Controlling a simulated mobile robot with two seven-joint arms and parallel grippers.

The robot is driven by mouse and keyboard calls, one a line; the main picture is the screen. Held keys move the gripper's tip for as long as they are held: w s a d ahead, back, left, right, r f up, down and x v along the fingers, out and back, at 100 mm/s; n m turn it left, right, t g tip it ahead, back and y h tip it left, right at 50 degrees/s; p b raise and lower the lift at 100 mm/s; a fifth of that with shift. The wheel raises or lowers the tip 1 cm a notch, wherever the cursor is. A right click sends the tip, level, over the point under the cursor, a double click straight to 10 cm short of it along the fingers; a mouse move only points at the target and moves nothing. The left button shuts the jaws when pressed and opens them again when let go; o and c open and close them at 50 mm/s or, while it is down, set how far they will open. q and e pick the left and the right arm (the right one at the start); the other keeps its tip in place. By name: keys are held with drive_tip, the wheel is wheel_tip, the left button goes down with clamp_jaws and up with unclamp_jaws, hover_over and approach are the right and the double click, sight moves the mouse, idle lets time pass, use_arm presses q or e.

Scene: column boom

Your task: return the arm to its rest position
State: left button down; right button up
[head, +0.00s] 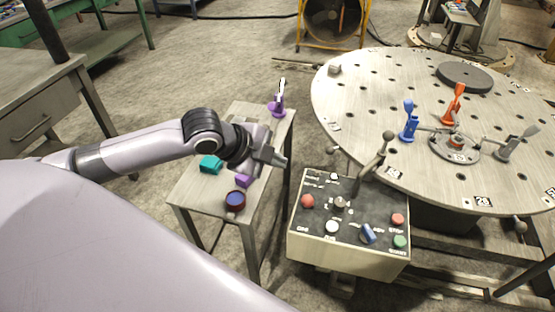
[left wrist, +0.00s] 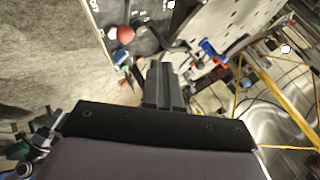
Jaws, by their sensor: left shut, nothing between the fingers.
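My left arm (head: 140,152) comes in from the left in the head view and reaches over a small side table (head: 195,190). Its gripper (head: 281,160) is shut and empty, above the table's right edge and to the left of the control box. In the left wrist view the two fingers (left wrist: 164,85) lie together with nothing between them. My right gripper is in neither view.
The side table holds a teal block (head: 210,164), a purple block (head: 243,181), a dark blue round piece (head: 235,201) and a purple clamp (head: 277,104). A control box (head: 345,262) with knobs and a lever stands right. Behind it is a large perforated round table (head: 365,95).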

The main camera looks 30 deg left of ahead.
use_arm(q)
drive_tip(key=shift+f, duration=0.1)
drive_tip(key=s+d+f+n+t+h, duration=0.1)
drive_tip(key=s+d+f+n, duration=0.1)
drive_tip(key=d+f+n, duration=0.3)
drive_tip(key=s+f+n+t+y, duration=0.1)
drive_tip(key=s+f+n+y, duration=0.2)
drive_tip(key=s+f+n, duration=0.7)
drive_tip(key=s+f, duration=0.4)
drive_tip(key=s, duration=0.1)
drive_tip(key=shift+t, duration=0.3)
